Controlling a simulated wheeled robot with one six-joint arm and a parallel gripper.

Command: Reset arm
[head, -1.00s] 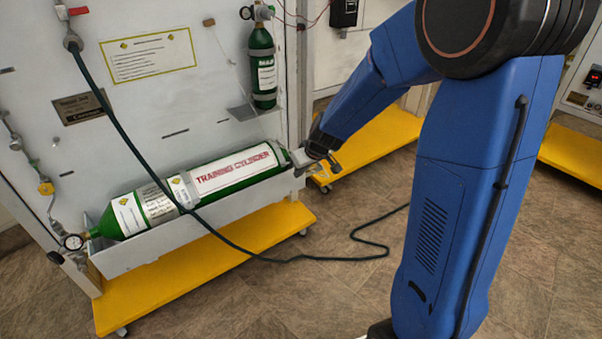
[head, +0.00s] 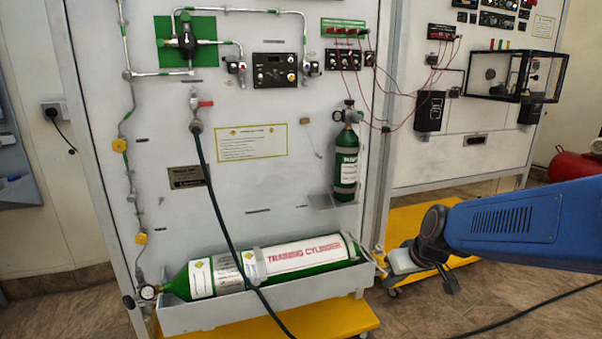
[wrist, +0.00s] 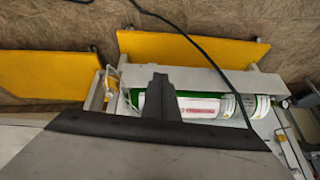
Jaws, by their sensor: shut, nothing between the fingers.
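My gripper (head: 405,262) is at the end of my blue arm, at the lower right of the head view. It is just right of the right end of the green training cylinder (head: 305,257) and looks empty. I cannot tell the gap between them. In the wrist view the dark fingers (wrist: 159,88) are together and stand in front of the cylinder (wrist: 190,105), hiding part of it. The cylinder lies in a grey tray (head: 240,307) at the foot of the white panel.
A small green cylinder (head: 346,165) is strapped upright to the panel (head: 270,190). A dark hose (head: 222,215) hangs from a red-handled valve to the floor. Yellow bases (head: 330,318) stand under the panels. Red leads (head: 392,100) join the two panels. Floor shows at the lower right.

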